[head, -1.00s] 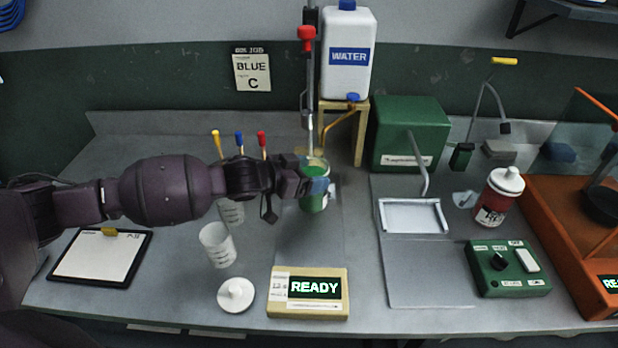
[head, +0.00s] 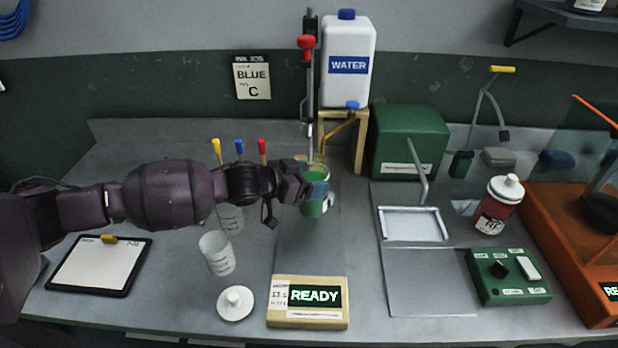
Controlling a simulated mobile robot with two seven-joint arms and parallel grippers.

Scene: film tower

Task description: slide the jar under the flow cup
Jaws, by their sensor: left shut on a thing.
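The jar (head: 313,208) has clear walls and green contents. My left gripper (head: 316,188) comes in from the left and is shut on the jar, its fingers covering part of the jar's side. The jar is upright near the foot of the upright stand with the red knob (head: 306,41). A pale yellowish rim (head: 318,160) shows just behind the jar's top; I cannot tell whether it is the flow cup. I cannot tell whether the jar touches the bench. My right gripper is not in view.
A white water container (head: 347,90) stands on a wooden stand behind. A clear cup (head: 217,253), a white lid (head: 235,303) and a READY display box (head: 308,312) are in front. Colour-handled tools (head: 239,150) stand behind my left arm. A green box (head: 405,135) is to the right.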

